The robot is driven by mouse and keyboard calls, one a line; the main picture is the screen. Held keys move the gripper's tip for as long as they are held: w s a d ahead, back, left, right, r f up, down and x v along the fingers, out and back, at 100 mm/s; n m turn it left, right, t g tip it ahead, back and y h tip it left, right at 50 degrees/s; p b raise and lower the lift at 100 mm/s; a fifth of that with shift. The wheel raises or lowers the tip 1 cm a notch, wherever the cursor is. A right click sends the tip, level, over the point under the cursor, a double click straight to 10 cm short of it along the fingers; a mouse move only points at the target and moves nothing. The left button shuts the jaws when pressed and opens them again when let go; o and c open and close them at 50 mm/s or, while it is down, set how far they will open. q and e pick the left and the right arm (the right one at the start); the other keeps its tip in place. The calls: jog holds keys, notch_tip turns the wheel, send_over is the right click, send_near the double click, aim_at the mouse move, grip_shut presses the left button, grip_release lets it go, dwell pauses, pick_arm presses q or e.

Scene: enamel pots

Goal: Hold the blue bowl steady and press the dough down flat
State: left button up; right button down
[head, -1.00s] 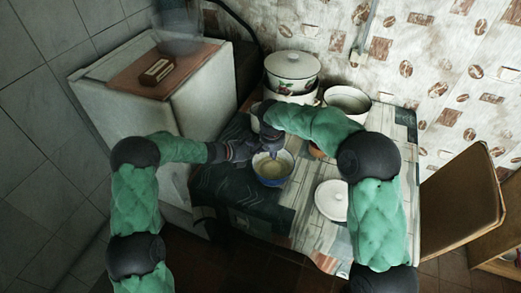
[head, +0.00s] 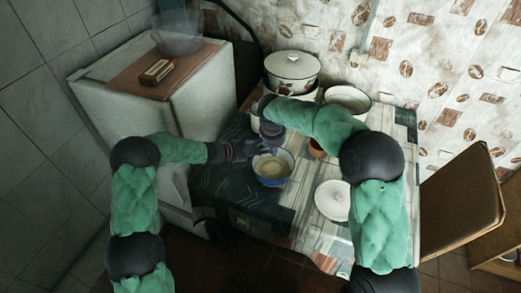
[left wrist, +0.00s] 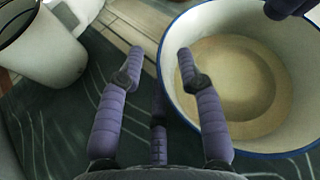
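The blue bowl (head: 273,181), blue outside and white inside, stands on the table; its blue rim also shows in the left wrist view (left wrist: 262,155). The pale dough (left wrist: 238,85) lies low in it, broad, with a round shallow dent. My left gripper (head: 243,150) is at the bowl's left side. In the left wrist view its fingers (left wrist: 161,55) are apart, one outside the wall and one over the inside; I cannot tell whether they touch. My right gripper (head: 271,140) is above the bowl's back edge; its finger opening is unclear. A purple tip of it shows at the top right of the left wrist view.
A lidded pot (head: 292,70) and an open pot (head: 347,101) stand at the back. A white lid (head: 332,201) lies to the right. The dark cloth in front of the bowl is clear.

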pick_arm(q)
jog(key=v, duration=1.2)
